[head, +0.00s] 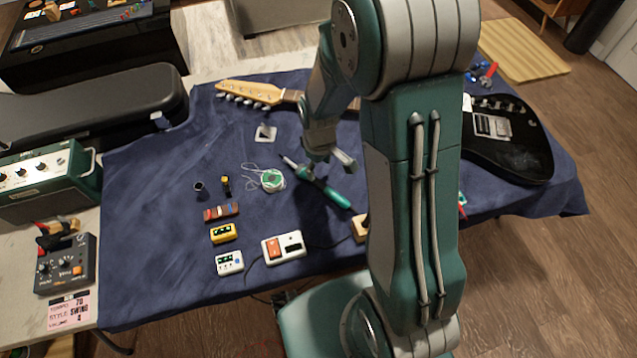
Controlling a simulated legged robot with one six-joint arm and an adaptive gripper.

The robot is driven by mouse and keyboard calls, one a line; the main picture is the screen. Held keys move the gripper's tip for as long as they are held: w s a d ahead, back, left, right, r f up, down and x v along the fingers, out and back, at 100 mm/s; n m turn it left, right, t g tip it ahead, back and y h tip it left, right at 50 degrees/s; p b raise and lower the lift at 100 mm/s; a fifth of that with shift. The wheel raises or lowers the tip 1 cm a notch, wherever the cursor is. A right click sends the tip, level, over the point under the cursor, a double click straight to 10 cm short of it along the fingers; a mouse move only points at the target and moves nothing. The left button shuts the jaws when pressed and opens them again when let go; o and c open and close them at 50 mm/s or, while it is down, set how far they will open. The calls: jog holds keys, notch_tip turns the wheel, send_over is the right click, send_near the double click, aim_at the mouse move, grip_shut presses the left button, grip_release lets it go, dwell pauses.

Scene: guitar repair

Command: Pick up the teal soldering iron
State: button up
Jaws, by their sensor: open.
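The teal soldering iron (334,194) lies on the blue cloth in the middle of the table, in the head view. Its thin dark tip points to the upper left and its teal handle runs to the lower right. My gripper (329,166) is open, pointing down over the front part of the iron. One finger shows close to the iron's upper side. I cannot tell whether it touches the iron or is still above it. My arm hides part of the table to the right.
Left of the iron lie a green-and-white spool (272,180) with loose string and a white box with an orange switch (283,247). A wooden block (360,228) sits below its handle. A black guitar body (510,138) lies to the right. The blue cloth (150,240) is clear at left.

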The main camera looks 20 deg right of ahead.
aim_at(319, 182)
jog(key=f, duration=0.6)
jog(key=shift+s+a+f, duration=0.15)
jog(key=shift+s+f, duration=0.1)
jog(key=shift+s, duration=0.05)
grip_shut()
